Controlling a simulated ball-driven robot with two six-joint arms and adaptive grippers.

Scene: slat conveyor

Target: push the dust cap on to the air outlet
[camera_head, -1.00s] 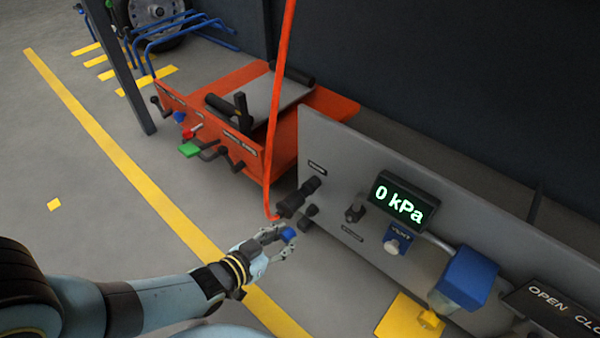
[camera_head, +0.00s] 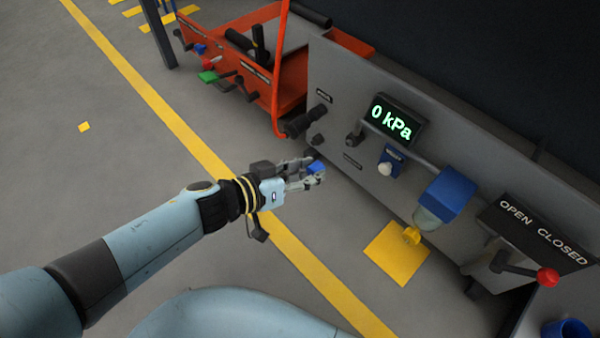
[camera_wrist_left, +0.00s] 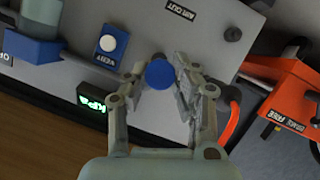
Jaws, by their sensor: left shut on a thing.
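The blue dust cap (camera_head: 316,167) is a small round piece between the fingers of my left gripper (camera_head: 318,174), which is shut on it. In the left wrist view the cap (camera_wrist_left: 160,74) shows as a blue disc between the fingertips (camera_wrist_left: 160,80). My right gripper is not in view.
The grey panel (camera_head: 455,145) also carries a black hose fitting (camera_head: 305,122) with an orange hose (camera_head: 279,85), a gauge reading 0 kPa (camera_head: 391,122), a blue vent valve (camera_head: 392,158) and a red-knobbed lever (camera_head: 547,277). An orange cart (camera_head: 262,95) stands beyond. Floor below is clear.

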